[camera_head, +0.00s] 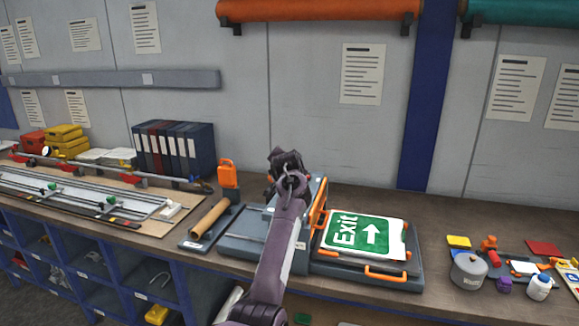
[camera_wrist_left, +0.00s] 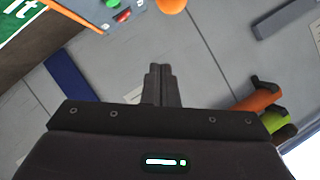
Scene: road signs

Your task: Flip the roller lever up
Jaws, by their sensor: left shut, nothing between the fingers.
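My left gripper (camera_head: 287,163) is over the grey press-like machine (camera_head: 250,226) on the bench. Its fingers (camera_wrist_left: 162,85) are shut and empty in the left wrist view. An orange round knob (camera_wrist_left: 172,4), possibly the roller lever's end, is cut off by that view's top edge, apart from the fingers. Beside it is a panel with red and green buttons (camera_wrist_left: 122,15). The machine's orange bar (camera_head: 318,207) is right of my arm, which hides part of the machine. The green Exit sign (camera_head: 364,236) lies flat on the board to the right. My right gripper is not in view.
An upright orange handle (camera_head: 228,175) and a brown roll (camera_head: 210,219) are left of the machine. Dark binders (camera_head: 174,149) stand behind. A grey pot (camera_head: 468,271) and small bottles are at the right. The wall is close behind the bench.

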